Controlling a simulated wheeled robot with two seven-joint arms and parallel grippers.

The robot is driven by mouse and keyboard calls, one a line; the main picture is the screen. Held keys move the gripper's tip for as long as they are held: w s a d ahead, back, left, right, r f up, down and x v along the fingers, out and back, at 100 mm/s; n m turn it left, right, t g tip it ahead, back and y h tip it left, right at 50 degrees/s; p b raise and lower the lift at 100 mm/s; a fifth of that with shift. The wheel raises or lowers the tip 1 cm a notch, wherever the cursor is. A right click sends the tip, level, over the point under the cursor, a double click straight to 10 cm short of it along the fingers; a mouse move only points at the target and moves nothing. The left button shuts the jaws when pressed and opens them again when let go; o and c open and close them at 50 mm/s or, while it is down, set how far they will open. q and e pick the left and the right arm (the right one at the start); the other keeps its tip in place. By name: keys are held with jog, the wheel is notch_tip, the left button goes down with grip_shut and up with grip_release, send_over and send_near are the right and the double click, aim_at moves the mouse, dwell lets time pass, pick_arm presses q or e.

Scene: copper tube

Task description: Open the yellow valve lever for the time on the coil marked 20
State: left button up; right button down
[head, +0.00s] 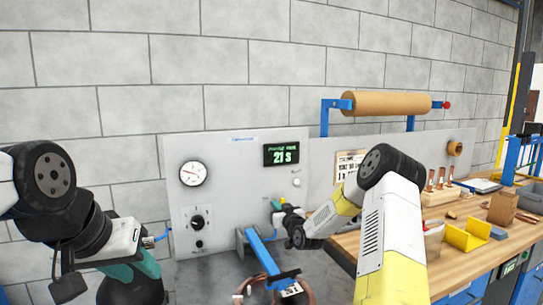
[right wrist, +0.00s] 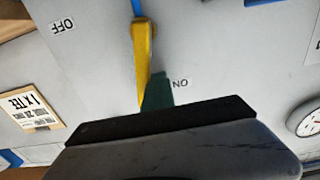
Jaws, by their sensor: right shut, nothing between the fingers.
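The yellow valve lever (right wrist: 143,60) shows in the right wrist view on the grey panel, below a blue pipe. It points down from its pivot, its tip beside the ON label (right wrist: 180,84); the OFF label (right wrist: 62,25) is off to the left. My right gripper (right wrist: 157,92) is shut, its teal fingertips close beside the lever's end; contact is unclear. In the head view the right gripper (head: 278,205) hides the lever. The panel display (head: 281,154) reads 21 S. Copper coil (head: 309,294) lies low in front; its tag is unreadable. My left gripper (head: 150,241) is at the left, jaws unclear.
A gauge (head: 193,174) and knob (head: 197,222) are on the panel. A blue bracket (head: 262,250) stands over the grey bench. The wooden bench (head: 450,250) at right holds a yellow tray (head: 466,238) and several copper parts. A paper roll (head: 390,104) hangs behind.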

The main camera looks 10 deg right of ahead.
aim_at(290, 199)
jog(key=shift+w+d, duration=0.25)
jog(key=shift+d, duration=1)
jog(key=shift+w+d, duration=0.2)
jog(key=shift+d, duration=1)
jog(key=shift+w+d, duration=0.25)
jog(key=shift+d, duration=1)
jog(key=s+d, duration=0.1)
jog(key=s, duration=0.7)
jog(key=shift+d, duration=0.25)
